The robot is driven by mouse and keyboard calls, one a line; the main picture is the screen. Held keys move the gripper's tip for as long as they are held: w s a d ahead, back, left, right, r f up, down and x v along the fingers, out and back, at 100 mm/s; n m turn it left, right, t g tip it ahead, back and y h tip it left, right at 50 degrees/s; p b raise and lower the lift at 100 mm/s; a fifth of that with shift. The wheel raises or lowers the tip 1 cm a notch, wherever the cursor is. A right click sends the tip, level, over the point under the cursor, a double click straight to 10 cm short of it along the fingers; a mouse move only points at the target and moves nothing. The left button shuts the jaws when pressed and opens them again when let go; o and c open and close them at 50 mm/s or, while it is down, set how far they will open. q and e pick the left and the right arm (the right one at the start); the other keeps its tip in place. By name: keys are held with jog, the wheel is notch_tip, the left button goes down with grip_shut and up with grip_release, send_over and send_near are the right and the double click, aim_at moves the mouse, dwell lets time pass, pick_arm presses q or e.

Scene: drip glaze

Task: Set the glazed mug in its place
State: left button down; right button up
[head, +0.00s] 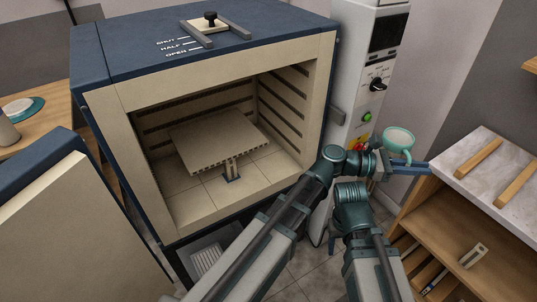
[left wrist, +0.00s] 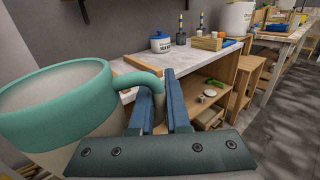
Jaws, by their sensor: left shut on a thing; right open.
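The glazed mug (head: 398,138) has a teal glaze at its rim and a pale inside. In the left wrist view the mug (left wrist: 55,112) fills the left side, looking close to upright. My left gripper (head: 408,168) is shut on the mug's handle; its blue fingers (left wrist: 163,105) lie on either side of the handle. It holds the mug in the air, left of the marble-topped bench. My right gripper (head: 333,240) is low, below the left wrist, largely hidden behind its own arm; little of its fingers shows.
An open kiln (head: 98,100) holds a pale shelf (head: 205,137) on a short post (head: 231,170). Its door (head: 80,235) stands open at left. The marble-topped bench (head: 478,150) bears two wooden strips (head: 478,158). A blue-lidded jar (left wrist: 161,43) stands on a bench top.

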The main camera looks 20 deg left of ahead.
pick_arm(q)
jog(key=w+a+f+n+t+y+b, duration=0.1)
jog(key=a+f+n+t+y+b, duration=0.2)
jog(key=a, duration=1.1)
jog(key=w+a+f+n+t+y+b, duration=0.1)
jog(key=a+f+n+t+y+b, duration=0.1)
jog(key=a, duration=1.2)
jog(key=w+a+f+n+t+y+b, duration=0.1)
jog(key=a+f+n+t+y+b, duration=0.2)
jog(key=a, duration=1.1)
notch_tip(320, 180, down, 2)
jog(key=n+t+b, duration=0.1)
jog(key=t+b, duration=0.1)
jog(key=t, duration=0.1)
jog(key=shift+w+a+f+t+y, duration=0.15)
jog(key=shift+a+f+t+y, duration=0.15)
jog(key=shift+t, duration=0.1)
jog(key=w+a, duration=0.4)
jog(key=a, duration=0.1)
jog(key=w+a, duration=0.4)
jog(key=a, duration=0.1)
jog(key=w+a, duration=0.5)
jog(key=shift+a, duration=0.2)
jog(key=shift+f+b, duration=0.65)
jog(key=shift+b, duration=0.25)
jog(key=shift+s+d+f+b, duration=0.1)
jog(key=shift+f+b, duration=0.45)
jog(key=shift+b, duration=0.05)
jog(key=shift+f, duration=0.2)
